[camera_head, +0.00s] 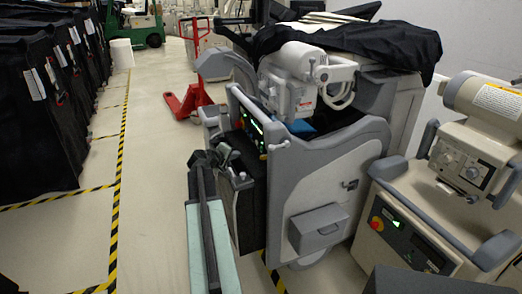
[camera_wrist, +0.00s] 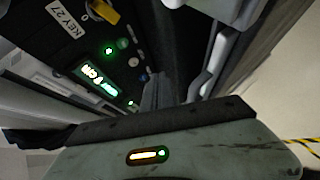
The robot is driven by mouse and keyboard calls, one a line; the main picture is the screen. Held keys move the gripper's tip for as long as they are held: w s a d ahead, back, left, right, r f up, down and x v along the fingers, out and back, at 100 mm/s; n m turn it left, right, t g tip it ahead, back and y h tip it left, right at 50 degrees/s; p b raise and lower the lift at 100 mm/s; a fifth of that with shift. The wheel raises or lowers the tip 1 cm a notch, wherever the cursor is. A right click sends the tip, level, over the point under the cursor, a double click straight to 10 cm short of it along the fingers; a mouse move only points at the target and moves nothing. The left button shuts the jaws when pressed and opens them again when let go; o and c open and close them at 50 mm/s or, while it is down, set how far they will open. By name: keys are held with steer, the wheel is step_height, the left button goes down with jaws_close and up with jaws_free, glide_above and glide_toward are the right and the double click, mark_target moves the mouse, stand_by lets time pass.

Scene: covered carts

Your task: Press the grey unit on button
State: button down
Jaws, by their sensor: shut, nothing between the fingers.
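The grey unit (camera_head: 330,180) is a bulky wheeled machine in the middle of the head view, partly under a black cover. Its control panel with green lights (camera_head: 250,128) faces left. In the wrist view the dark panel shows a lit display (camera_wrist: 97,80), a round green light (camera_wrist: 109,51), a round grey button (camera_wrist: 133,62) and a small green light (camera_wrist: 130,103). I cannot tell which is the on button. My gripper (camera_head: 226,153) is in front of the panel's lower part. In the wrist view my gripper (camera_wrist: 160,88) is shut and empty, its tips close to the panel; contact is unclear.
A yellow key (camera_wrist: 104,12) and a "KEY 27" label (camera_wrist: 67,18) are on the panel. A beige machine (camera_head: 420,225) with its own lit panel stands at the right. Black covered carts (camera_head: 40,110) line the left.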

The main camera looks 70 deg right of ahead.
mark_target(261, 149)
steer(key=s+d, duration=0.2)
steer(key=s, duration=0.1)
steer(key=s+d, duration=0.3)
steer(key=shift+s, duration=0.1)
stand_by(2.0)
steer(key=shift+s+d, duration=0.25)
steer(key=shift+s+d, duration=0.25)
steer(key=shift+s, duration=0.1)
stand_by(0.7)
stand_by(0.3)
steer(key=shift+w+a, duration=0.55)
steer(key=shift+w, duration=0.1)
